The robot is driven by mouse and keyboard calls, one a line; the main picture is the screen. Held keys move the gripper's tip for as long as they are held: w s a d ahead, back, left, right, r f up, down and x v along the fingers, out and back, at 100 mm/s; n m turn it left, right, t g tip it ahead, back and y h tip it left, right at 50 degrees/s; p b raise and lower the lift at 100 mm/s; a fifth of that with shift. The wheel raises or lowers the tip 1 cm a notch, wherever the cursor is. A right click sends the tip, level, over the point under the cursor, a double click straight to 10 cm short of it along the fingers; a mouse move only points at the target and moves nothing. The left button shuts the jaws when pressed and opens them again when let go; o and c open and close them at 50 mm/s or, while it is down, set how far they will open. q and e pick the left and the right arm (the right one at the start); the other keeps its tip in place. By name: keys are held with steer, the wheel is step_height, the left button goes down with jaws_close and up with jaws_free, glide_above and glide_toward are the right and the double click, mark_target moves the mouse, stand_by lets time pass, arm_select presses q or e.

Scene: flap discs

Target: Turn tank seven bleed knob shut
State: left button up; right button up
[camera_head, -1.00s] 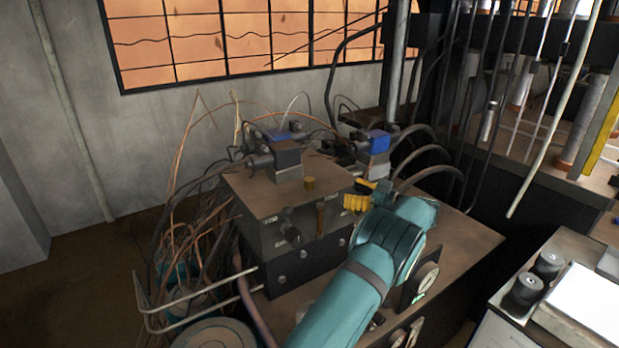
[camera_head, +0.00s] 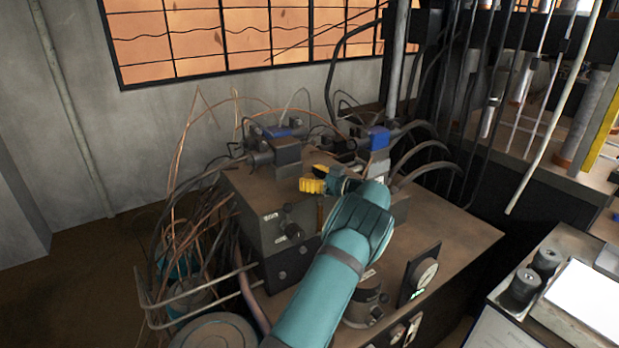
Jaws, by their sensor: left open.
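A dark manifold block (camera_head: 262,240) stands on the brown-topped power unit (camera_head: 455,235). Its front face carries a black knob (camera_head: 290,229), with small white labels beside it too small to read. I cannot tell which fitting is the tank seven bleed knob. My teal left arm reaches up from the bottom. My left gripper (camera_head: 313,182), with yellow fingers, is open and above the block's front right top edge, up and right of the black knob and apart from it. It hides part of the block's top and the brass fittings there. My right gripper is out of view.
Valves with blue parts (camera_head: 376,138) and black hoses stand behind the gripper. Loose copper wires (camera_head: 190,215) and a bent pipe rail (camera_head: 190,318) crowd the left.

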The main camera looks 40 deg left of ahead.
arm_select(q)
jaws_close()
